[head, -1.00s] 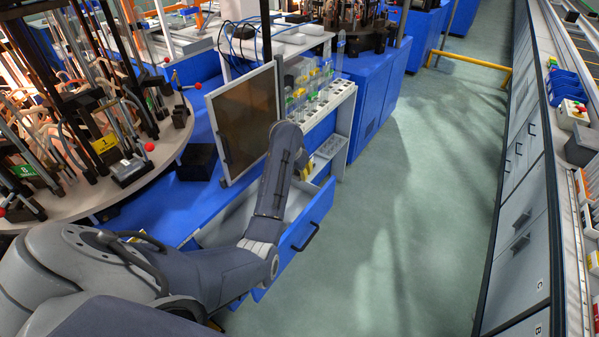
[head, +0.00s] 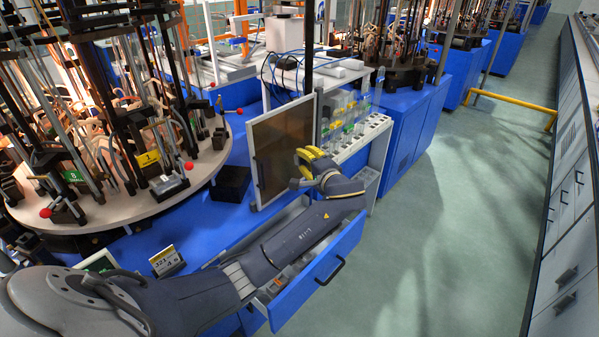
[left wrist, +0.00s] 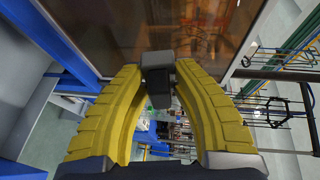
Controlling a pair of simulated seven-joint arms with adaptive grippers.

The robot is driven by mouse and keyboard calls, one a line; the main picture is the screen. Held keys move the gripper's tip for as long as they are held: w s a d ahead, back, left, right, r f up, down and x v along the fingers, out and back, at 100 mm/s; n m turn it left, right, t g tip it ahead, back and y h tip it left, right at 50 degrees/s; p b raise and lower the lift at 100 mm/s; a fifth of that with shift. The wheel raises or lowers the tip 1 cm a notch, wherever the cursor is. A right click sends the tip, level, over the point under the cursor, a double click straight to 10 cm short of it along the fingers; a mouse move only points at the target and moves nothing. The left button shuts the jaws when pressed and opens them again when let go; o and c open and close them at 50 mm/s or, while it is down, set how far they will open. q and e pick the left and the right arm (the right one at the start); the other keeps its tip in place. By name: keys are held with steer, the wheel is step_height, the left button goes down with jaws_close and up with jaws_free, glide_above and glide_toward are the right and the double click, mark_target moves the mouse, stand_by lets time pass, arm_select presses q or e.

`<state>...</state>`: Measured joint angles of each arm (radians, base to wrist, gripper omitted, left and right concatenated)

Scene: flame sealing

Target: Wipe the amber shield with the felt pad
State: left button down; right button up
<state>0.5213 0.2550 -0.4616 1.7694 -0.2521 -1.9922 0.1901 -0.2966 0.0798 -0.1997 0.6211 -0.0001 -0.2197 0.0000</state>
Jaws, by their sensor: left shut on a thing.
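The amber shield (head: 284,145) is a brown translucent panel in a pale frame, standing upright at the bench edge. It fills the top of the left wrist view (left wrist: 135,28). My left gripper (head: 304,158) has yellow fingers and is in front of the shield's lower right part. In the left wrist view the fingertips (left wrist: 168,72) are shut on a small dark block (left wrist: 158,82), which looks like the felt pad's holder. The felt face is not clearly visible, and I cannot tell whether it touches the shield. My right gripper is not in view.
A blue drawer (head: 333,270) stands open below my left arm, with small items inside. A white rack of clear tubes (head: 362,132) is right of the shield. The round machine table (head: 215,158) is left, with a black box (head: 231,183) between.

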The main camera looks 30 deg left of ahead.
mark_target(284, 144)
arm_select(q)
steer(key=shift+a+r+y, duration=0.1)
steer(key=shift+r+y, duration=0.15)
steer(key=shift+y, duration=0.15)
steer(key=shift+m+t+y, duration=0.4)
steer(key=shift+y, duration=0.1)
steer(key=shift+w+a, duration=0.2)
steer(key=shift+a, duration=0.75)
steer(key=shift+w+a, duration=0.25)
steer(key=shift+a, duration=0.7)
steer(key=shift+w+a, duration=0.2)
steer(key=shift+a, duration=0.75)
steer(key=shift+w+a, duration=0.15)
steer(key=shift+a, duration=0.65)
steer(key=shift+w, duration=0.1)
steer(key=c, duration=2.2)
jaws_free()
steer(key=shift+w+d, duration=0.2)
steer(key=shift+w, duration=0.75)
steer(key=shift+w+d, duration=0.15)
steer(key=shift+w, duration=0.75)
steer(key=c, duration=2.2)
jaws_free()
steer(key=c, duration=2.2)
jaws_free()
steer(key=shift+s+a, duration=0.25)
steer(key=shift+s, duration=0.75)
steer(key=shift+s+a, duration=0.2)
steer(key=shift+s, duration=0.75)
